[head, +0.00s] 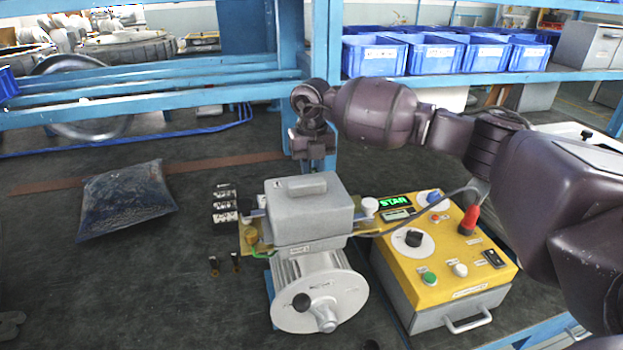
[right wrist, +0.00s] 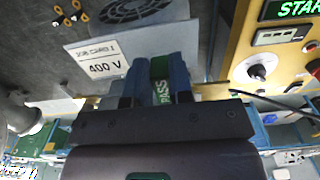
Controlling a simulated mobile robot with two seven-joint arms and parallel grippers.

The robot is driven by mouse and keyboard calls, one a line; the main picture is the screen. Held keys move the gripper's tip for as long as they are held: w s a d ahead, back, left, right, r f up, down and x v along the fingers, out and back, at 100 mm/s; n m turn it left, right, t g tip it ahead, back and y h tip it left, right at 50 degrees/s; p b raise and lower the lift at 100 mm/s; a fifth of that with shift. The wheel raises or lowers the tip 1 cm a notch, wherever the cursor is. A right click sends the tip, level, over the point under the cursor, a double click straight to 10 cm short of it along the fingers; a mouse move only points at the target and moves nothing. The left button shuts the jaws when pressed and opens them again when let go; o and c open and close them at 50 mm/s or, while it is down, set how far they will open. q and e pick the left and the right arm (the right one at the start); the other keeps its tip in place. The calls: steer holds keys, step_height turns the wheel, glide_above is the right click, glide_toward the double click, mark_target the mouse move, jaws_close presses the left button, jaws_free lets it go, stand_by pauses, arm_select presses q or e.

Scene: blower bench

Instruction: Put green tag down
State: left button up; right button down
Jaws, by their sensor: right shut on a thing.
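The green tag (right wrist: 160,88), lettered PASS, shows upright between the fingers of my right gripper (right wrist: 157,72) in the right wrist view. The gripper is shut on it. In the head view my right gripper (head: 314,162) points down behind the grey box on top of the blower motor (head: 305,210); the tag is hidden there. A white job card (right wrist: 103,60) reading 400 V lies beside the fingers in the wrist view. My left gripper is not in view.
A yellow-topped control box (head: 440,245) with a lit green display stands right of the motor. A dark blue bag (head: 125,200) lies at left on the dark bench. Blue bins (head: 375,55) line the back shelf.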

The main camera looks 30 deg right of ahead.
steer(key=shift+f, duration=1.55)
steer(key=shift+f, duration=0.15)
steer(key=c, duration=1)
jaws_free()
step_height(320, 180, up, 12)
steer(key=shift+r+p, duration=0.15)
steer(key=shift+p, duration=0.15)
